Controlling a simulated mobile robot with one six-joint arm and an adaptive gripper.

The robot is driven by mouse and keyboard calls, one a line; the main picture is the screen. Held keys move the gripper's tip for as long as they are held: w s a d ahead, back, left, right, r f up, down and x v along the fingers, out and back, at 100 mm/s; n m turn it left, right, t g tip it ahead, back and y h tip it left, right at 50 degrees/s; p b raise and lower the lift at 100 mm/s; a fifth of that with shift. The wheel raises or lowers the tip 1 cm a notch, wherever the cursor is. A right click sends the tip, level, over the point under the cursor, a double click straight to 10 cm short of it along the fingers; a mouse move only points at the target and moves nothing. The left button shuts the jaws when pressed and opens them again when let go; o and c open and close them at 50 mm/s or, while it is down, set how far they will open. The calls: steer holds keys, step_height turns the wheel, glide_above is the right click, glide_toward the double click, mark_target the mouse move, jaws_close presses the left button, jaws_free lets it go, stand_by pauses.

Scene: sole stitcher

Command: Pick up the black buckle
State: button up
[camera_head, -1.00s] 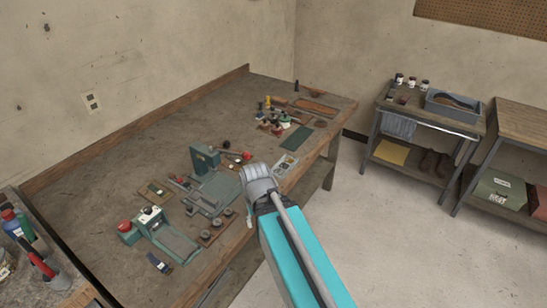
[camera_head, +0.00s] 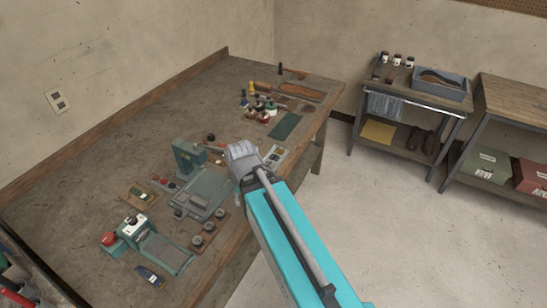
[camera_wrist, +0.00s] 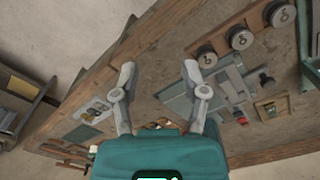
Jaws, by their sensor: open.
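I cannot pick out the black buckle for certain. A small pale tray (camera_head: 276,155) with tiny parts lies near the bench's right edge; it also shows in the wrist view (camera_wrist: 94,112), left of my gripper, its parts too small to name.
The wooden bench (camera_head: 100,160) holds a green press (camera_head: 188,158), a green machine with a red knob (camera_head: 125,235), round weights (camera_head: 203,234) and several bottles (camera_head: 265,106). The bench's left part is clear.

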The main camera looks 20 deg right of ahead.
steer(key=o, duration=0.3)
steer(key=shift+w+d+f, duration=0.15)
steer(key=w+d+f+n+t+y+b, duration=0.1)
steer(key=w+d+f+y+b, duration=0.1)
steer(key=w+d+b, duration=0.1)
steer(key=w+d+f+n+t+y+b, duration=0.1)
steer(key=w+d+f+y+b, duration=0.1)
steer(key=w+d+b, duration=0.2)
steer(key=w+d+f+n+t+y+b, duration=0.1)
steer(key=w+d+f+n+b, duration=0.1)
steer(key=w+d+f+b, duration=0.1)
steer(key=shift+w+d+t+y+b, duration=0.2)
steer(key=shift+d+t+y+b, duration=0.2)
steer(key=shift+d, duration=0.05)
steer(key=w+d+n+t+y+b, duration=0.2)
steer(key=d+t+b, duration=0.5)
steer(key=d, duration=1.2)
steer(key=shift+w+d+f+n+b, duration=0.25)
steer(key=shift+w+n+b, duration=0.4)
steer(key=shift+w, duration=0.55)
